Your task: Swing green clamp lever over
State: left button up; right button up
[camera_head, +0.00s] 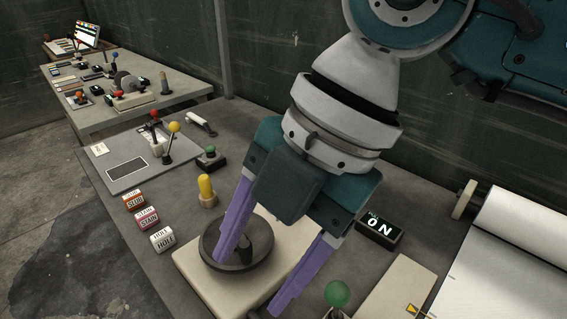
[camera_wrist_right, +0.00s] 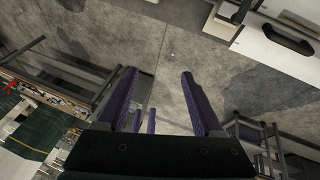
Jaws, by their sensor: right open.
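A green ball knob (camera_head: 337,293), which looks like the top of the green clamp lever, stands at the bottom edge of the head view. Its lower part is cut off by the frame. My right gripper (camera_head: 250,284) has two purple fingers, spread wide with nothing between them. It is over the dark round handwheel (camera_head: 262,258) and left of the green knob, apart from it in the picture. In the right wrist view the same gripper (camera_wrist_right: 158,73) is open over bare floor, and the green knob cannot be made out. My left gripper is not seen in the head view.
An ON sign box (camera_head: 380,229) and a white fabric roll (camera_head: 515,240) are at right. A second bench (camera_head: 180,83) stands farther back.

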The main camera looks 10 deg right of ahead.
aim_at(339, 287)
jog(key=w+d+f+h, duration=0.1)
jog(key=d, duration=0.2)
jog(key=w+d+f+m+h+b, duration=0.1)
jog(key=d+h, duration=0.1)
jog(key=d, duration=0.1)
jog(key=w+d+f+m+h, duration=0.1)
jog(key=d+h, duration=0.1)
jog(key=d, duration=0.2)
jog(key=shift+w+f+t+b, duration=0.4)
notch_tip(339, 287, down, 9)
jog(key=b, duration=0.7)
jog(key=shift+a+b, duration=0.1)
jog(key=shift+b, duration=0.25)
jog(key=shift+s+r, duration=0.1)
jog(key=shift+r, duration=0.15)
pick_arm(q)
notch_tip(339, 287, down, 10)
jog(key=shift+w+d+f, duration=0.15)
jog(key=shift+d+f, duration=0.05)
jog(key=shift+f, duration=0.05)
pick_arm(e)
jog(key=c, duration=0.9)
jog(key=shift+c, duration=0.2)
